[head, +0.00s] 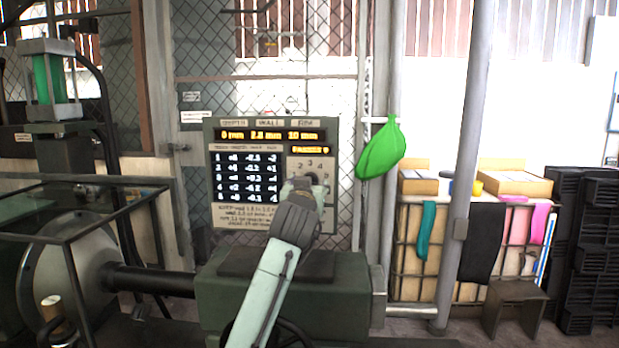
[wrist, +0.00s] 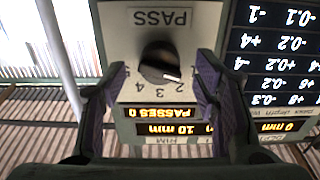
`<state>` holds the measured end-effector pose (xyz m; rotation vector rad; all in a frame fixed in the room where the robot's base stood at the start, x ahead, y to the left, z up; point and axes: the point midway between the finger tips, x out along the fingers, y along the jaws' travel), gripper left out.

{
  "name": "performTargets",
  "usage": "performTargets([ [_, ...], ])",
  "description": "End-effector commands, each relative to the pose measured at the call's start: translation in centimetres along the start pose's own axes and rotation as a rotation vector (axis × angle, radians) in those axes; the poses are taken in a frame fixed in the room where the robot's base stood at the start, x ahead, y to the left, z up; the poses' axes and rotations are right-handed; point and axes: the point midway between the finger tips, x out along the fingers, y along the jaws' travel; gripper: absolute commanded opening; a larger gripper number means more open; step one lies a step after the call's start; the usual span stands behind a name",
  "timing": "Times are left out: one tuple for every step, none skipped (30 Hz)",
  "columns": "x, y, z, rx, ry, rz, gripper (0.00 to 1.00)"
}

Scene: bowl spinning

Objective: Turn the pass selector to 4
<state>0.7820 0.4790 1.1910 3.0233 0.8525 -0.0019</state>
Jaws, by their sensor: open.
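My gripper (wrist: 160,75) is open, with one purple-padded finger on each side of the knob; I cannot tell contact. In the head view my gripper (head: 303,186) covers most of the knob in front of the control panel (head: 221,212).
A passes display (wrist: 162,112) reads 0. Lit number tables (head: 245,178) fill the panel's left half. A green machine housing (head: 345,300) stands below, a green bag (head: 381,150) hangs to the right, and a grey post (head: 467,180) stands farther right.

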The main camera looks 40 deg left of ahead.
Motion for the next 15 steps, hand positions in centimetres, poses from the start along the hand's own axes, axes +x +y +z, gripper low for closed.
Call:
performTargets([
  [0.57,0.02,-0.16,0.001,-0.002,0.000,0.55],
  [0.82,0.01,-0.14,0.000,-0.001,0.000,0.55],
  [1.09,-0.01,-0.10,0.000,-0.001,-0.001,0.55],
  [1.24,-0.01,-0.07,0.000,-0.001,-0.001,0.55],
  [1.35,0.00,-0.04,0.000,-0.001,-0.001,0.55],
  [1.45,0.01,-0.01,0.000,0.000,0.000,0.55],
  [1.49,0.01,0.01,0.000,0.000,0.000,0.55],
  [1.52,0.02,0.03,0.000,0.000,0.000,0.55],
  [1.53,0.01,0.05,0.000,0.001,0.000,0.55],
  [1.53,0.02,0.05,0.000,0.001,0.000,0.55],
  [1.52,0.02,0.06,0.000,0.001,0.000,0.55],
  [1.51,0.02,0.05,0.000,0.001,0.000,0.55],
  [1.51,0.01,0.05,0.000,0.001,0.000,0.55],
  [1.51,0.01,0.05,0.000,0.001,0.000,0.55],
  [1.50,0.01,0.05,0.000,0.001,0.000,0.52],
])
